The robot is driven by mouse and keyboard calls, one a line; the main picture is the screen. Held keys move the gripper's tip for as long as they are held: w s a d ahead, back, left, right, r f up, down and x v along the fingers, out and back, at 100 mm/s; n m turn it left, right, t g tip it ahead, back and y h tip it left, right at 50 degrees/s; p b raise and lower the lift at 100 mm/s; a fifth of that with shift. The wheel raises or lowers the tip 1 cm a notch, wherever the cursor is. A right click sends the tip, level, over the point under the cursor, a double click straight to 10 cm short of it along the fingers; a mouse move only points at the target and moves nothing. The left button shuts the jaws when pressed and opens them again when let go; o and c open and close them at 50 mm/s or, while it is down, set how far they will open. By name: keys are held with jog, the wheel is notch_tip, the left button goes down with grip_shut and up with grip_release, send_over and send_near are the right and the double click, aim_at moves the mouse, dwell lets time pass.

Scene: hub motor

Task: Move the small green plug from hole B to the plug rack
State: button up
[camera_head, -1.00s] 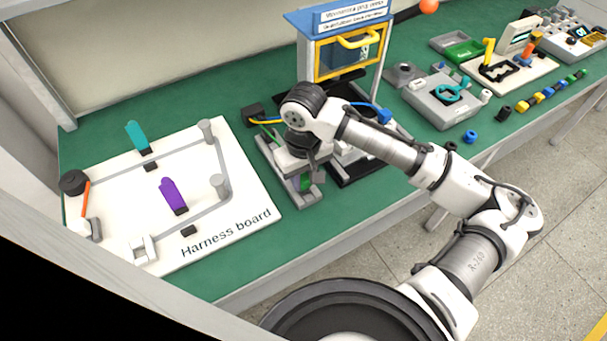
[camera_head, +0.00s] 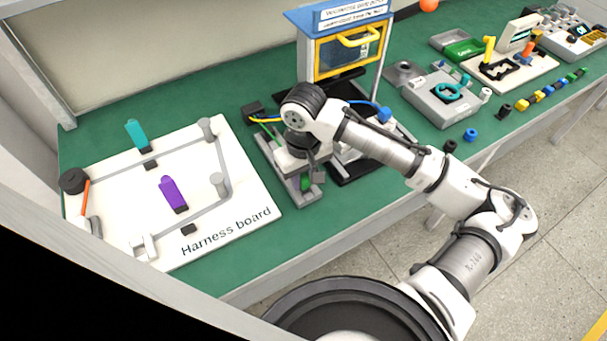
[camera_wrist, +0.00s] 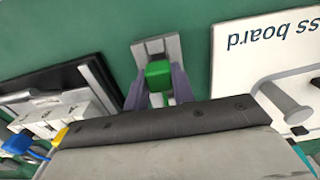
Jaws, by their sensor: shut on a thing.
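The small green plug (camera_wrist: 158,74) is between the two fingers of my gripper (camera_wrist: 158,84) in the wrist view, and the fingers are shut on it. In the head view the green plug (camera_head: 305,183) shows low under my wrist, over a narrow grey fixture (camera_head: 292,190). The grey fixture also lies behind the plug in the wrist view (camera_wrist: 147,47). I cannot tell whether the plug touches the fixture or is held above it. The lettering of hole B is not readable, and I cannot make out which thing is the plug rack.
The white harness board (camera_head: 240,185) with posts lies to the left of the fixture. A blue-topped stand with a yellow frame (camera_head: 315,62) rises behind my wrist. A grey box with a teal part (camera_head: 440,108) and several small coloured parts are to the right.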

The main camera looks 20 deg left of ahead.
jog(key=shift+f+b, duration=0.4)
jog(key=shift+f, duration=0.35)
jog(key=o, duration=1)
jog(key=shift+o, duration=0.2)
notch_tip(320, 180, up, 14)
jog(key=b, duration=0.1)
